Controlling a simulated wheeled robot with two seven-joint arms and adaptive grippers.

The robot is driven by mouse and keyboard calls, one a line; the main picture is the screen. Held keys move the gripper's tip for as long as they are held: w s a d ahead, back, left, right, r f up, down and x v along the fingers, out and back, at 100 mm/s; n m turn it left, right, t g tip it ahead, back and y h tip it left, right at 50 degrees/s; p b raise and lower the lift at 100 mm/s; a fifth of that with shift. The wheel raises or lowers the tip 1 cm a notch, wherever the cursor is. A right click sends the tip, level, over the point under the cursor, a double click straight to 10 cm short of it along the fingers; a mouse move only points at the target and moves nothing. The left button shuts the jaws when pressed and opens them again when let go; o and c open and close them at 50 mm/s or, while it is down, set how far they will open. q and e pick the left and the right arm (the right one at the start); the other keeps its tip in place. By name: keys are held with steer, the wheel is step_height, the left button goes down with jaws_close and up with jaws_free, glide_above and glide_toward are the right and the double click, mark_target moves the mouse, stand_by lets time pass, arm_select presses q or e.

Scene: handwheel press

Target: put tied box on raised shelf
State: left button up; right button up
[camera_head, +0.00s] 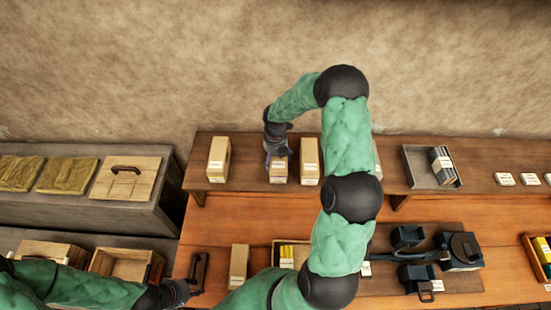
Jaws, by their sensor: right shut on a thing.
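A small tan box with a pale label (278,173), which looks like the tied box, is at the raised shelf (255,184), between two taller tan boxes. My right gripper (277,152) is shut on its top from above. The box's base appears at shelf level, but I cannot tell whether it bears on the shelf. Ties on it are too small to make out.
Tall boxes stand left (218,160) and right (309,161) of the held box. A grey tray (431,167) is further right on the shelf. Another box (239,266) and a black press (459,251) stand on the bench below. My right arm hides part of the shelf.

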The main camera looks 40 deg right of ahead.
steer(key=shift+w+d+f, duration=0.1)
steer(key=shift+f, duration=0.4)
steer(key=o, duration=1)
steer(key=shift+f, duration=0.15)
step_height(320, 180, up, 12)
steer(key=shift+r+b, duration=0.2)
steer(key=shift+b, duration=0.3)
